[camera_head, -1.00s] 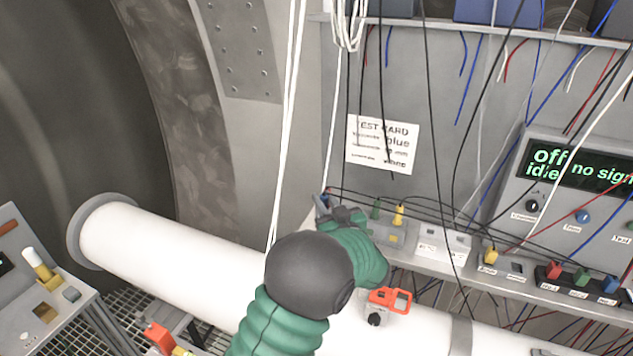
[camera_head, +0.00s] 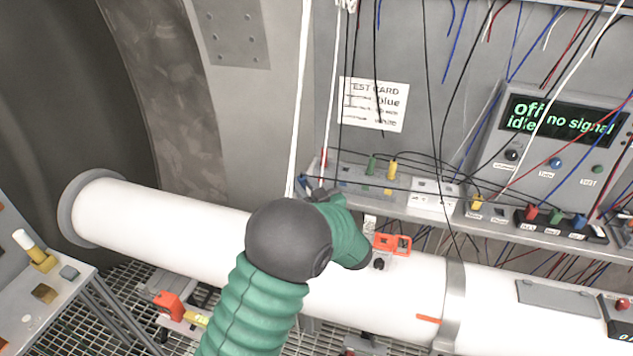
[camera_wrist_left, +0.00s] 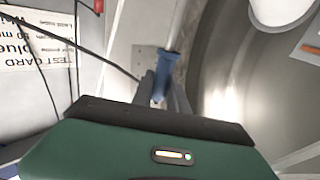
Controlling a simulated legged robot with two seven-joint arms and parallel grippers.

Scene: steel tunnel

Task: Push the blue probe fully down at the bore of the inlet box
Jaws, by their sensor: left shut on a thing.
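My left gripper (camera_wrist_left: 163,88) is shut on the blue probe (camera_wrist_left: 167,66), whose blue body shows between the fingers in the left wrist view. In the head view the left gripper (camera_head: 316,192) is at the left front of the shelf, partly hidden by my wrist. Only a small bit of blue shows beside its fingers there. The probe's lower end is not clear. I cannot tell for sure which box is the inlet box; the labels are too small to read. My right gripper is not in view.
A rack (camera_head: 350,178) with green and yellow probes stands on the shelf, with a white two-socket box (camera_head: 433,193) to its right. The tester screen (camera_head: 560,118) reads "off", "idle", "no signal". The test card (camera_head: 374,104) says blue. A white pipe (camera_head: 150,215) runs below; cables hang overhead.

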